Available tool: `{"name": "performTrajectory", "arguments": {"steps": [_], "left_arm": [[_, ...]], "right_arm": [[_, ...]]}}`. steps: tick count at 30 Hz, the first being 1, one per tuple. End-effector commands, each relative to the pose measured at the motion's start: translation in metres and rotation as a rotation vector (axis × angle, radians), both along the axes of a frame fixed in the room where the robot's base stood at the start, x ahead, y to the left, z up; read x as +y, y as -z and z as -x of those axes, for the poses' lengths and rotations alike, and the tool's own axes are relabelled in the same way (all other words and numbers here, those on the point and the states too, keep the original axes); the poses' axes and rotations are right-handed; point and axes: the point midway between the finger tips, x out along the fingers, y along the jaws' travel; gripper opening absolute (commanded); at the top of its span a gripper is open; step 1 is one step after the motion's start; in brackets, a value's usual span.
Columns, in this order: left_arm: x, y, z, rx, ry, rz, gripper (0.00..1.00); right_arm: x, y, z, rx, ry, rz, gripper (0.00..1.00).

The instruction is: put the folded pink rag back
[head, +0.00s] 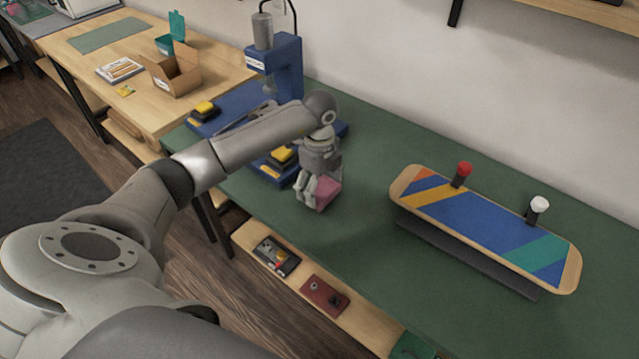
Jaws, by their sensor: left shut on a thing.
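The folded pink rag (324,193) is a small pink block-like bundle at the near-left part of the green-topped bench (350,232). My left gripper (313,193) comes down from above and is shut on the rag. The gripper's fingers hide part of the rag. I cannot tell whether the rag touches the bench top or hangs just above it. My right gripper is not in view.
A blue press (283,65) with yellow-topped blocks stands left of my gripper. A striped skateboard deck (480,222) lies on a dark stand to the right. A lower shelf (262,236) holds small trays. The bench between rag and deck is clear.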

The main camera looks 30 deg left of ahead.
Motion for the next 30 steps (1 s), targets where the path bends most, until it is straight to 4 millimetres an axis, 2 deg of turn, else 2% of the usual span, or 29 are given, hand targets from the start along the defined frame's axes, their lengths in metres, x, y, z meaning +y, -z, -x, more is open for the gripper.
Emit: {"name": "performTrajectory", "arguments": {"steps": [1,2,6,16,20,23,30], "left_arm": [[0.0,0.003,0.0,0.001,0.0,0.0,0.57],[0.0,0.003,0.0,0.0,0.0,0.0,0.81],[0.0,0.002,0.0,0.0,0.0,0.0,0.99],[0.0,0.002,0.0,0.0,0.0,0.0,1.0],[0.0,-0.004,0.0,-0.001,0.0,0.0,1.0],[0.0,-0.017,-0.001,-0.004,0.001,0.0,1.0],[0.0,-0.068,-0.001,-0.005,0.001,0.0,1.0]], "right_arm": [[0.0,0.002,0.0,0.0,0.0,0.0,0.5],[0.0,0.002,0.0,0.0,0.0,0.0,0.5],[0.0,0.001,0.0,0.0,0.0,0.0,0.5],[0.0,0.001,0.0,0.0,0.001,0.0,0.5],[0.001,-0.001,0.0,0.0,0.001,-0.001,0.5],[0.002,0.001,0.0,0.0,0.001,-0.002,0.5],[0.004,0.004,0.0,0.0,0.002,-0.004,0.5]]}}
